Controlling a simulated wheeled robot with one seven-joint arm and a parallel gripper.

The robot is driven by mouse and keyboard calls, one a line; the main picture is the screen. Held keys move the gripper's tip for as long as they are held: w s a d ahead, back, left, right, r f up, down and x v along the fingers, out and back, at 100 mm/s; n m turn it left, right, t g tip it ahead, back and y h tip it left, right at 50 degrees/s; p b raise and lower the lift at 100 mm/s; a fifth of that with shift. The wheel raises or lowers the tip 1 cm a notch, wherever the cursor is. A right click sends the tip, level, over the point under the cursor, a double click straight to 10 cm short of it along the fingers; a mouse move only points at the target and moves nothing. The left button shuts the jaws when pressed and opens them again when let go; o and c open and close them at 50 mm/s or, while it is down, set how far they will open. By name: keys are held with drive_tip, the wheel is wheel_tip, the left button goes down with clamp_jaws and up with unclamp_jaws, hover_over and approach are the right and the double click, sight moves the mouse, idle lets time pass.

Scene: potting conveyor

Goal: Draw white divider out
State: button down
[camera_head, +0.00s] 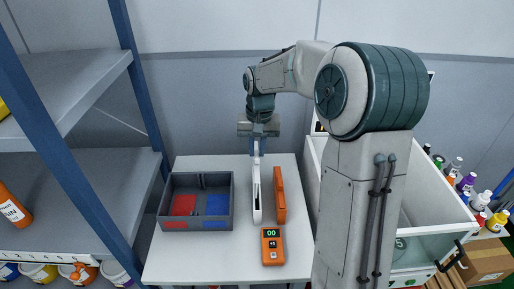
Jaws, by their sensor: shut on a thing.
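The white divider (257,196) is a long thin white piece over the right part of the white table, its long side running away from me. My gripper (257,148) is at its far end and shut on it. I cannot tell whether the divider touches the table. A grey tray (234,222) stands to its left, apart from the divider, with red and blue areas in its compartments. An orange bar (280,195) lies just right of the divider, roughly parallel to it.
An orange counter (272,246) reading 00 lies near the table front. A blue-posted shelf (90,165) stands left. A white open drawer or bin (428,205) is at right, partly behind my arm. Bottles (470,182) stand at far right. The table front left (190,260) is clear.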

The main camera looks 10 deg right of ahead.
drive_tip(key=shift+r+p, duration=2.45)
drive_tip(key=shift+r, duration=0.95)
drive_tip(key=shift+s, duration=0.1)
